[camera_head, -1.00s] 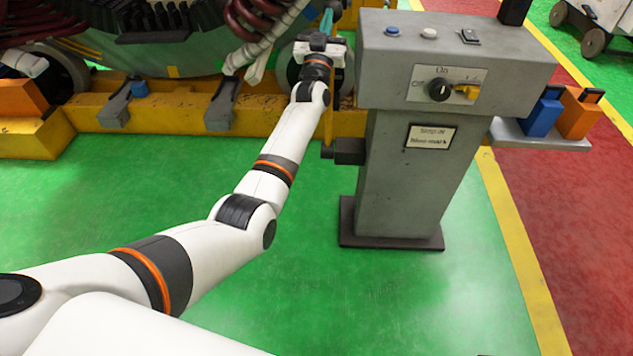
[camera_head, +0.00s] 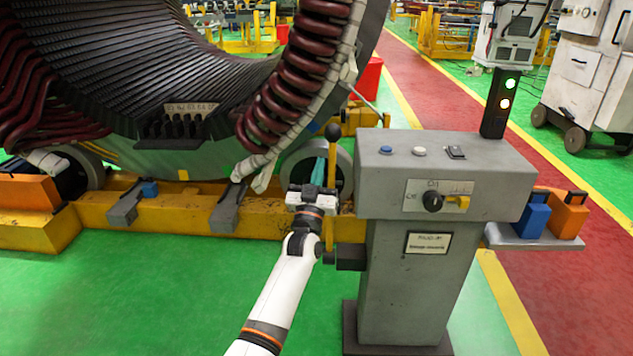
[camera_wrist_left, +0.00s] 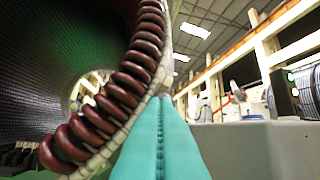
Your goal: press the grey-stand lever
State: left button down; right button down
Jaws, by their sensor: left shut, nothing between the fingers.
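The grey stand (camera_head: 415,285) is right of centre in the head view; its box also fills the lower right of the left wrist view (camera_wrist_left: 260,148). Its lever, a thin yellow rod with a dark knob (camera_head: 333,132), stands upright at the stand's left side, above a dark block. My left gripper (camera_head: 319,170) has its teal fingers shut and empty, just left of the rod and below the knob. I cannot tell whether they touch it. The left wrist view shows the closed teal fingers (camera_wrist_left: 160,100) pointing forward; the lever is not visible there. My right gripper is not in view.
The large stator (camera_head: 200,80) with dark red coils fills the back left, on a yellow base (camera_head: 180,218). The stand carries a dial (camera_head: 432,201), buttons and a signal tower (camera_head: 500,104) with lit lamps. Blue and orange holders sit at its right. Green floor in front is clear.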

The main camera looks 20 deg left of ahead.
pick_arm(q)
jog(key=v, duration=0.3)
jog(key=shift+s+d+f, duration=0.1)
jog(key=shift+s+f, duration=0.05)
jog(key=shift+s, duration=0.2)
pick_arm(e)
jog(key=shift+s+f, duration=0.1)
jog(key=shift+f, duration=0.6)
